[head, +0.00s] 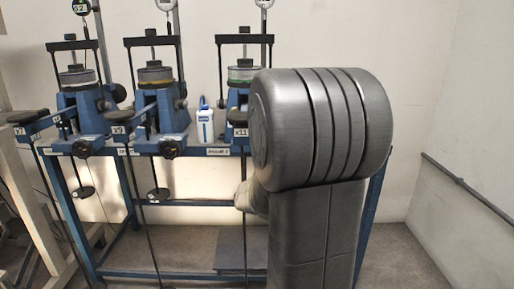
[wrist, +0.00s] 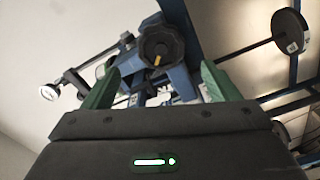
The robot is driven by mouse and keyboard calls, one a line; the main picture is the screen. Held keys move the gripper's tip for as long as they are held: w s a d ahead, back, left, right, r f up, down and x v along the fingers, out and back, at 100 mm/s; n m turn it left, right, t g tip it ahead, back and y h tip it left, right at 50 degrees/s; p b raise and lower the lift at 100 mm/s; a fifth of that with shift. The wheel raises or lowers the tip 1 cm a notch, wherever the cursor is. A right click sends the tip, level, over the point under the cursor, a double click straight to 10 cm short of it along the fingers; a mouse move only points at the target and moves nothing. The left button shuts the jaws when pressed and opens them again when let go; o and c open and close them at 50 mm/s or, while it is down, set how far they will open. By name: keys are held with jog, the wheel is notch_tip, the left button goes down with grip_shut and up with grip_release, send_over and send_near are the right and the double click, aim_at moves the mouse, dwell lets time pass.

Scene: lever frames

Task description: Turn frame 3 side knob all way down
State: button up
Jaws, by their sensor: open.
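Three blue lever frames stand in a row on a blue bench in the head view. The rightmost, frame 3 (head: 238,93), is partly covered by my large grey arm, and its side knob is hidden there. In the wrist view a black lobed knob (wrist: 161,45) with a small orange mark sits on a blue frame, probably frame 3's side knob. My gripper (wrist: 160,67) has two green fingers spread apart and empty. The knob lies ahead of the fingertips, roughly centred between them; contact is not visible.
The middle frame (head: 157,95) and left frame (head: 80,90) stand to the left, with similar black knobs. A white bottle (head: 205,125) stands between the middle frame and frame 3. A black disc (wrist: 290,31) is at upper right in the wrist view. A wall rail (head: 470,192) runs at right.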

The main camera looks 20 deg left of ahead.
jog(key=p+x, duration=0.1)
jog(key=x, duration=0.8)
jog(key=shift+w+a, duration=0.15)
jog(key=shift+w, duration=0.25)
jog(key=shift+s+f, duration=0.1)
jog(key=shift+s, duration=0.05)
jog(key=c, duration=1.3)
jog(key=shift+r+p, duration=0.25)
jog(key=shift+p, duration=0.1)
jog(key=n+p, duration=0.2)
jog(key=shift+r+n, duration=0.1)
jog(key=shift+n, duration=0.2)
jog(key=n+p, duration=0.1)
jog(key=n, duration=0.2)
jog(key=shift+n, duration=0.3)
jog(key=o, duration=1.3)
jog(key=shift+f, duration=0.3)
